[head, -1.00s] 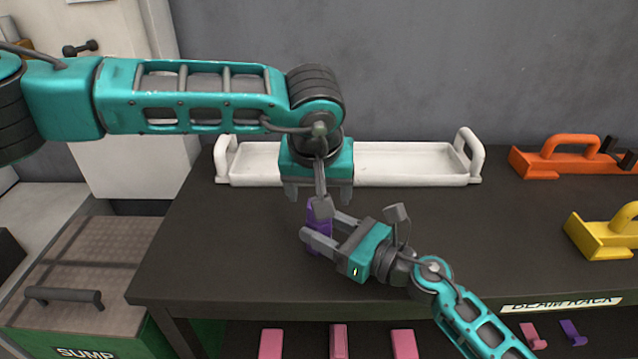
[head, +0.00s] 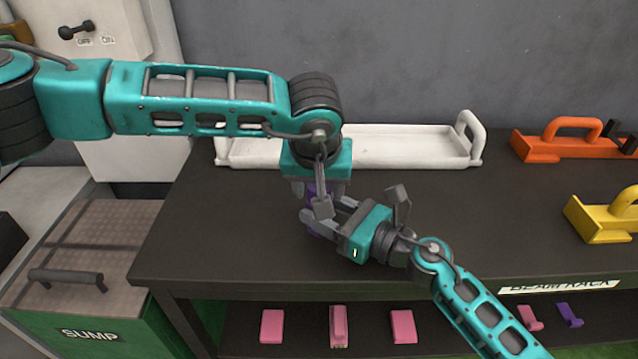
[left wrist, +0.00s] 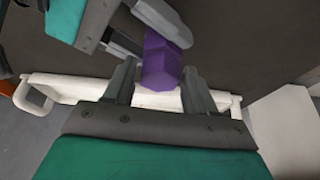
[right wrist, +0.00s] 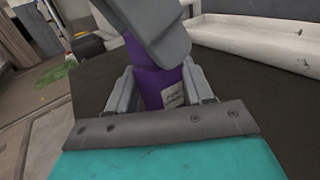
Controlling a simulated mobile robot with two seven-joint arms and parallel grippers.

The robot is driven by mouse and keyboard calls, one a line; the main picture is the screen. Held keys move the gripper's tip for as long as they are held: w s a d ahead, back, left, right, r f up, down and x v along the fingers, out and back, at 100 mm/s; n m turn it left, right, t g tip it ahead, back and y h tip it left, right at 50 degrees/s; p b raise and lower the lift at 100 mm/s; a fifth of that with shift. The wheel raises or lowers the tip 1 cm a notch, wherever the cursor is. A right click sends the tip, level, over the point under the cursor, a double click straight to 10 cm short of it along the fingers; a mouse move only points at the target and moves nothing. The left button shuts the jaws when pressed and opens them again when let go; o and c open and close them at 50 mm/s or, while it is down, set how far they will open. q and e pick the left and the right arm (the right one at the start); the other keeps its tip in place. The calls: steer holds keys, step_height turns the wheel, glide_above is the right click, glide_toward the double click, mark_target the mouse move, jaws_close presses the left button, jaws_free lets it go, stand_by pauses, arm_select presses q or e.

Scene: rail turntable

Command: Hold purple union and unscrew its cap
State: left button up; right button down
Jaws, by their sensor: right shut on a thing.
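The purple union (head: 316,189) stands upright near the front of the dark table, largely hidden by my grippers. My right gripper (head: 321,213) is shut on its body from the right side. In the right wrist view the purple body (right wrist: 160,86) sits between the fingers, with a pale label on it. My left gripper (head: 318,186) points down over the union from above, its fingers on either side of the top. In the left wrist view the faceted purple top (left wrist: 161,62) lies between the left fingers, with a small gap showing, so that gripper looks open.
A long white tray (head: 405,160) lies behind the grippers. An orange handled block (head: 565,145) and a yellow one (head: 600,220) stand at the right. Pink pieces (head: 402,327) lie on the shelf below. A green sump box (head: 75,315) stands at the left.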

arm_select(q)
steer(key=c, duration=0.9)
steer(key=shift+d+n+y, duration=0.1)
steer(key=shift+n+y, duration=0.2)
steer(key=shift+n, duration=0.3)
steer(key=shift+r, duration=1.65)
steer(key=shift+r, duration=2.4)
arm_select(e)
steer(key=shift+c, duration=1.8)
jaws_free()
